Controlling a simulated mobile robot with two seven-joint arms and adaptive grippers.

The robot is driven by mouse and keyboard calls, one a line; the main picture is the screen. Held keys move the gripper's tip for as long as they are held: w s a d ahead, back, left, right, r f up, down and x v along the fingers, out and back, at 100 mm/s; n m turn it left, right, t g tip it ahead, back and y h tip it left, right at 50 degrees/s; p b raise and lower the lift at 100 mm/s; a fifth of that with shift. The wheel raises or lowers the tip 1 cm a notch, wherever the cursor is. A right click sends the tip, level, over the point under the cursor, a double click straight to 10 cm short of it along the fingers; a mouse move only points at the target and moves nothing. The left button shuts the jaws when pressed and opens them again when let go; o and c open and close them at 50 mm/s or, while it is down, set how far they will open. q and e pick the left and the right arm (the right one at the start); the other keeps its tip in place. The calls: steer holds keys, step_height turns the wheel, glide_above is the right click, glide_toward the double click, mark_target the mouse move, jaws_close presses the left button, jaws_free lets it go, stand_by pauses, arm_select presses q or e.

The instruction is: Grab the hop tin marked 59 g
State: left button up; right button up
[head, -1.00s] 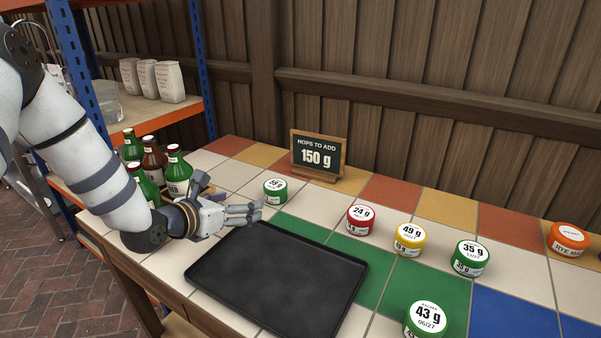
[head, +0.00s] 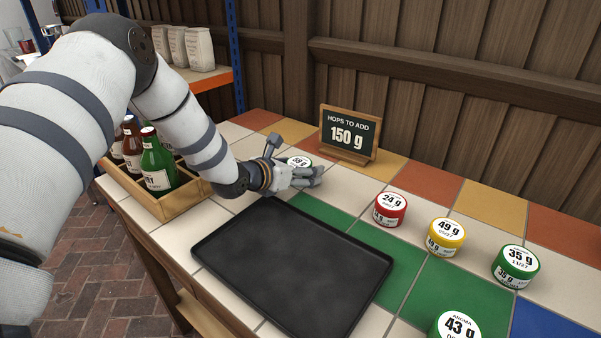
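The hop tin (head: 299,161) has a white lid that appears to read 59 g, with a green edge. It stands on the tiled table in front of the chalkboard sign. My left gripper (head: 296,166) is at the tin with its fingers spread. One finger rises to the left of the tin and the others reach across its front, hiding its side. I cannot tell whether they touch it. My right gripper is not in view.
A black tray (head: 290,268) lies in front of the gripper. The chalkboard (head: 348,133) reads 150 g. Right are the red 24 g tin (head: 390,210), yellow 49 g tin (head: 445,237), green 35 g tin (head: 515,265) and green 43 g tin (head: 456,326). A bottle crate (head: 178,203) stands left.

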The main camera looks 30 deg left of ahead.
arm_select(q)
steer(key=shift+r, duration=0.1)
steer(key=c, duration=1.3)
